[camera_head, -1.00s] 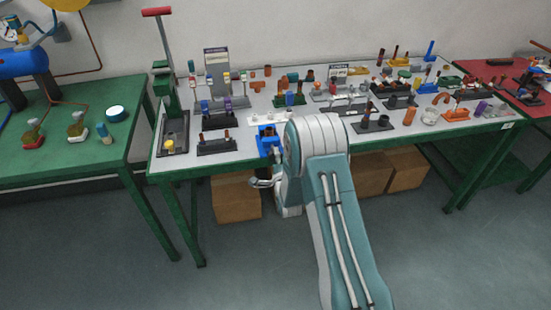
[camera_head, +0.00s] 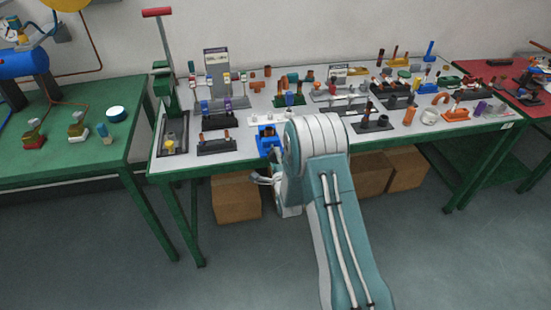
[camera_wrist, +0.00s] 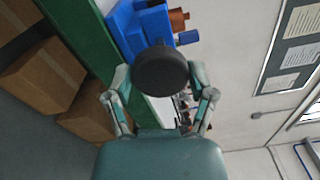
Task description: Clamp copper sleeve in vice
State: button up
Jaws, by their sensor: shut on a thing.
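The blue vice (camera_head: 268,146) sits at the front edge of the grey-topped table, partly hidden by my arm in the head view. In the wrist view the vice (camera_wrist: 123,28) lies just beyond my gripper. My gripper (camera_wrist: 160,76) is shut on a dark round knob (camera_wrist: 160,71) in front of the vice, one finger on each side. A copper-coloured cylindrical piece (camera_wrist: 179,20) shows by the vice's jaws; I cannot tell whether it is clamped. In the head view my gripper (camera_head: 262,180) shows beside my arm, below the table edge.
Several racks of fittings stand on the table around the vice. A tall green press with a red handle (camera_head: 157,12) stands at its left end. Cardboard boxes (camera_head: 236,197) sit under the table. The floor in front (camera_head: 150,270) is clear.

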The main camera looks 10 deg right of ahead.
jog(key=shift+f, duration=0.2)
dwell(0.3)
jog(key=shift+m, duration=1.5)
jog(key=shift+f, duration=0.1)
jog(key=o, duration=1.1)
jog(key=shift+r, duration=0.2)
